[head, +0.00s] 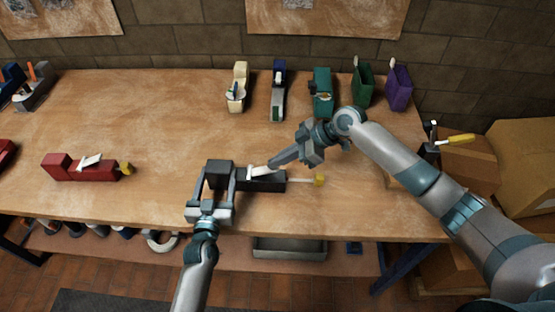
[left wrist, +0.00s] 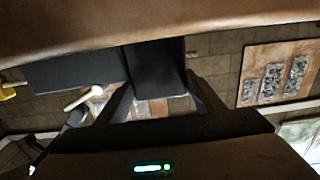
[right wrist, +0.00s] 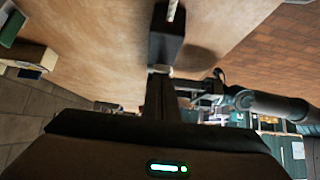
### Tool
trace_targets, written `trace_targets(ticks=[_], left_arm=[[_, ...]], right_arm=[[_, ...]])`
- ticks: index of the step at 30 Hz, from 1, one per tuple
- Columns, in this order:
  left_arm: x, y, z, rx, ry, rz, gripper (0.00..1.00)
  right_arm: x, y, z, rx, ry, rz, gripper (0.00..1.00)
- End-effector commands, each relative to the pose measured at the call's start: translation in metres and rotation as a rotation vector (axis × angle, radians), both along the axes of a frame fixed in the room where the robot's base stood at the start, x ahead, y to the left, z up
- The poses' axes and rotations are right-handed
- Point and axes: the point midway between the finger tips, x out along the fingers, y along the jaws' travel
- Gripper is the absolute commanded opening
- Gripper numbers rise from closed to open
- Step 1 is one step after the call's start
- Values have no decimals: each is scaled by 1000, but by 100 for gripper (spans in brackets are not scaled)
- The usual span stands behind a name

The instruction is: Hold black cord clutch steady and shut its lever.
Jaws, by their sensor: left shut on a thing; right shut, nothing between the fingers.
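The black cord clutch (head: 265,186) lies on the workbench near its front edge, with a yellow-tipped rod (head: 319,180) out of its right end. My left gripper (head: 217,180) is shut on the taller block at its left end; the left wrist view shows this block (left wrist: 156,75) between the fingers. The clutch's white lever (head: 259,171) shows on top, and in the left wrist view the lever (left wrist: 88,97) stands at a slant off the body. My right gripper (head: 272,165) is shut and empty, its tips close to the lever; I cannot tell whether they touch.
A red clutch (head: 80,168) lies at the left. Cream (head: 237,88), blue (head: 279,92), teal (head: 321,94), green (head: 363,85) and purple (head: 399,88) units stand along the back. Bare workbench (head: 150,115) lies between. Cardboard boxes (head: 525,165) are at the right.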

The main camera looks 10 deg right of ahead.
Motion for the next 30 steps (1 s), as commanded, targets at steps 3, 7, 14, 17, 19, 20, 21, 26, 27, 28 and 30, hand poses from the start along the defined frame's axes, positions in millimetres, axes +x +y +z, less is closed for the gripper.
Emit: trace_targets(ticks=[3,7,14,17,19,20,21,26,27,28,30], left_arm=[[0,2,1,-2,-3,3,28],[0,2,1,-2,-3,3,28],[0,1,1,-1,-3,2,28],[0,1,1,-1,-3,2,28],[0,1,1,-1,-3,2,28],[0,1,1,-1,-3,2,28],[0,1,1,0,-2,2,28],[0,1,1,0,-2,1,28],[0,1,1,0,-2,1,28],[0,1,1,0,-2,1,28],[0,1,1,0,-2,1,28]], right_arm=[[-1,-2,-5,-12,7,-1,0],[0,3,-3,-11,7,-1,0],[2,11,2,-7,5,-1,0],[2,12,3,-6,5,-1,0],[2,13,3,-5,3,-1,0],[2,13,4,-5,3,-1,0],[2,13,4,-5,3,-1,0],[2,13,4,-4,3,-1,0],[3,13,5,-4,2,0,0],[3,14,6,-4,2,0,0],[3,15,8,-4,2,0,0]])
